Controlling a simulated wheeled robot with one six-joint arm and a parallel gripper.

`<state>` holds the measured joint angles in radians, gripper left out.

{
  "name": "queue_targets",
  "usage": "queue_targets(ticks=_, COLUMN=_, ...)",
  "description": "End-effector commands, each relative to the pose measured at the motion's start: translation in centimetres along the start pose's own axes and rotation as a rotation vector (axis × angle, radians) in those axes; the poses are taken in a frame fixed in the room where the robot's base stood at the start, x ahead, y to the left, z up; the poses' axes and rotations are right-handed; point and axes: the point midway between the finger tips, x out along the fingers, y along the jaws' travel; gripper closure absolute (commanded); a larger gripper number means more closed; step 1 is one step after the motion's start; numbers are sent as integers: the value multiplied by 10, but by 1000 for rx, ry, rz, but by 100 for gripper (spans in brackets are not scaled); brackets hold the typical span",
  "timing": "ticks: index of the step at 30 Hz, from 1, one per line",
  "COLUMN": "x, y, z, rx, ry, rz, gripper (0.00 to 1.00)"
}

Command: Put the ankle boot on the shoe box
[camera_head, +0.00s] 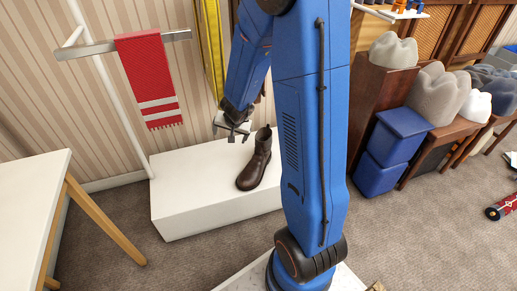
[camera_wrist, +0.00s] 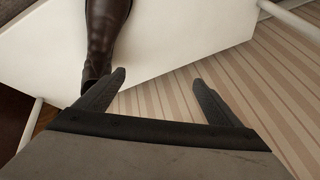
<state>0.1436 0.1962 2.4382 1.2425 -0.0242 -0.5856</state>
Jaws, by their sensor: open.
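The dark brown ankle boot (camera_head: 256,162) stands upright on a long, low white block (camera_head: 195,205), its toe toward the front. My gripper (camera_head: 233,137) is open and empty, just left of the boot's shaft in the head view. In the wrist view the boot (camera_wrist: 106,35) is at the upper left, outside the gap between my open fingers (camera_wrist: 157,80). One end of it is close to the left fingertip; I cannot tell whether they touch. I cannot pick out a shoe box for certain. My arm hides part of the white block's right side.
A rail with a red towel (camera_head: 148,75) is on a white stand at the left. A white table (camera_head: 32,200) is at the front left. Blue boxes (camera_head: 390,150) and wooden furniture with grey lumpy objects (camera_head: 440,92) are at the right. Carpet between is clear.

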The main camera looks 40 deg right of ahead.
Motion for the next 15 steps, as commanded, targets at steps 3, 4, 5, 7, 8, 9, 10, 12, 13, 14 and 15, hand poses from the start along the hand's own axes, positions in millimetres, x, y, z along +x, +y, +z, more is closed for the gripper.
queue_targets(ticks=3, x=-33, y=-23, z=3, rx=-54, ry=-7, rz=-77, gripper=12)
queue_targets(ticks=4, x=-41, y=-28, z=5, rx=-70, ry=-11, rz=-96, gripper=12)
queue_targets(ticks=5, x=-50, y=-34, z=7, rx=-86, ry=-15, rz=-115, gripper=12)
queue_targets(ticks=7, x=-72, y=-45, z=13, rx=-127, ry=-26, rz=-158, gripper=12)
queue_targets(ticks=8, x=-82, y=-50, z=17, rx=-146, ry=-31, rz=-176, gripper=12)
queue_targets(ticks=9, x=-96, y=-55, z=21, rx=-172, ry=-38, rz=-198, gripper=12)
queue_targets(ticks=10, x=-105, y=-58, z=25, rx=-191, ry=-44, rz=-213, gripper=12)
queue_targets(ticks=12, x=-128, y=-64, z=35, rx=-237, ry=-58, rz=-245, gripper=12)
queue_targets(ticks=13, x=-138, y=-66, z=39, rx=-258, ry=-64, rz=-256, gripper=12)
queue_targets(ticks=14, x=-148, y=-67, z=43, rx=-277, ry=-70, rz=-266, gripper=12)
queue_targets(ticks=15, x=-160, y=-68, z=49, rx=-305, ry=-78, rz=-279, gripper=12)
